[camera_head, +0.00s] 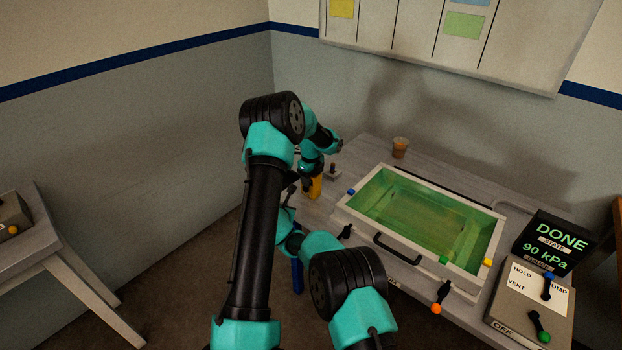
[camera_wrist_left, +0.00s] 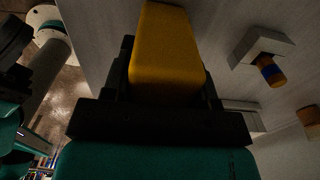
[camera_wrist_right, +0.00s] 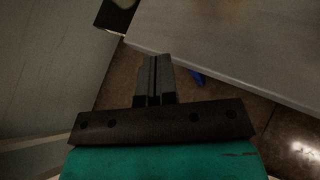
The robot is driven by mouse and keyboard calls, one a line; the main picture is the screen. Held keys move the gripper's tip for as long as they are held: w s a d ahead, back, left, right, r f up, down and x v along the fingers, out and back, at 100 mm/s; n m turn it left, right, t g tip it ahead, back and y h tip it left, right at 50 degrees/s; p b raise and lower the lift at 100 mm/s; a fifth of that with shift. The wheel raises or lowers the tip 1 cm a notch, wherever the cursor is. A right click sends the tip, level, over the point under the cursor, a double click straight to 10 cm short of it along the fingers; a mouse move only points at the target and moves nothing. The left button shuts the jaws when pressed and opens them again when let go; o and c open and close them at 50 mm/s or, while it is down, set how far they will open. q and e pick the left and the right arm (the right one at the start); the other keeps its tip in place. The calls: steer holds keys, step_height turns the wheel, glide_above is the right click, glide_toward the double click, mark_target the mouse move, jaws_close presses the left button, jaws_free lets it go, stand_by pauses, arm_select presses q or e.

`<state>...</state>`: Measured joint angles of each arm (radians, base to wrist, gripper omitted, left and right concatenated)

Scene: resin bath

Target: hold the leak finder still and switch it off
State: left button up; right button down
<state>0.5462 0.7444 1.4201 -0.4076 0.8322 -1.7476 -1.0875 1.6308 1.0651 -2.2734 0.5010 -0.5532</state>
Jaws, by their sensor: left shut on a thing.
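A yellow block-like body, which I take to be the leak finder (camera_head: 314,188), is at the left end of the bench. My left gripper (camera_head: 306,182) is shut on it. In the left wrist view the yellow body (camera_wrist_left: 166,60) sits between the dark fingers, with its lower part hidden by the gripper. I cannot make out a switch on it. My right gripper (camera_wrist_right: 155,78) is shut and empty in the right wrist view, near the bench's edge and above the floor. In the head view it is mostly hidden behind my arm links.
A green resin bath (camera_head: 425,220) with a front handle fills the bench's middle. A cup (camera_head: 400,147) stands behind it. A small grey holder (camera_wrist_left: 262,48) is beside the leak finder. At right, a display (camera_head: 553,244) reads DONE, 90 kPa, above a lever box (camera_head: 507,318).

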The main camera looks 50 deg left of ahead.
mark_target(305, 189)
steer(key=shift+w, duration=0.1)
stand_by(0.3)
steer(key=shift+w+a, duration=0.15)
steer(key=shift+w, duration=1.3)
steer(key=shift+w+a, duration=0.2)
steer(key=shift+w, duration=1.2)
steer(key=shift+w+a, duration=0.15)
steer(key=shift+w, duration=1.3)
